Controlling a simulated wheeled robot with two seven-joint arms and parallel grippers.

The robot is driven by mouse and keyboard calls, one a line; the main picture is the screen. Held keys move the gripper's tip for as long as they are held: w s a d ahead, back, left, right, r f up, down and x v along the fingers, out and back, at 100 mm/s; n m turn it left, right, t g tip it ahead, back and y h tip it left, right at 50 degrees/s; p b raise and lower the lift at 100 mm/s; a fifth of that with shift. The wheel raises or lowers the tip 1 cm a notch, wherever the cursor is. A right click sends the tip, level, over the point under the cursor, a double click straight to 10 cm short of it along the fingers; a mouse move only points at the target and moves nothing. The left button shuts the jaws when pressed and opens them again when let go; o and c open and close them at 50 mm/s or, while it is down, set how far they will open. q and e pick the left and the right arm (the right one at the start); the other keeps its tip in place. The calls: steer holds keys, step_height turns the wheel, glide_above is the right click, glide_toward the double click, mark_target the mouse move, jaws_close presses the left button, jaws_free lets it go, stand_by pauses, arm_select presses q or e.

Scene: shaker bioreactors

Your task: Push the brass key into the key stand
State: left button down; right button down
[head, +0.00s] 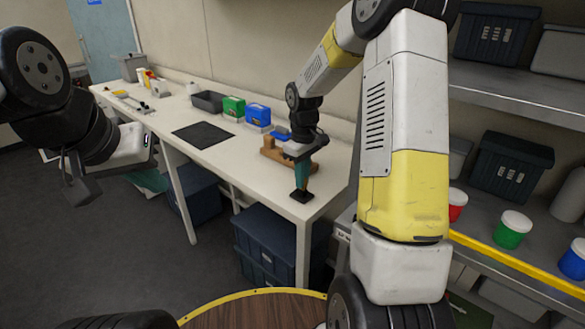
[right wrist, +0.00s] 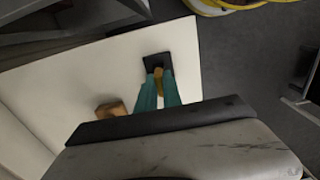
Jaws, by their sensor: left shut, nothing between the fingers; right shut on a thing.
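My right gripper (head: 302,182) is at the near right end of the white table, teal fingers pointing down. It is shut on the brass key (right wrist: 158,74), whose brass part shows between the fingers (right wrist: 159,90) in the right wrist view. The small black key stand (head: 302,197) is on the table right under the fingertips; it also shows in the right wrist view (right wrist: 156,61). The key's lower end meets the stand in the picture, but how deep it sits is hidden. My left gripper (head: 150,181) is shut and empty, off the table at the left.
A wooden block (head: 270,155) stands close to the stand, behind my right gripper. A dark mat (head: 203,134), a grey bin (head: 208,101), and green (head: 234,107) and blue (head: 258,115) boxes are farther along the table. The table's edge is close to the stand.

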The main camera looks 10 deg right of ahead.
steer(key=shift+f, duration=0.25)
stand_by(0.5)
steer(key=c, duration=1.4)
jaws_free()
steer(key=shift+c, duration=0.2)
step_height(320, 180, up, 7)
steer(key=shift+f, duration=0.15)
steer(key=shift+s+r, duration=0.1)
steer(key=shift+r, duration=0.65)
steer(key=s+r+m+t, duration=0.3)
steer(key=s+r, duration=0.7)
steer(key=s+a+r+m+t+y, duration=0.2)
steer(key=s+m+t, duration=0.1)
steer(key=s, duration=1.1)
steer(key=shift+m, duration=0.5)
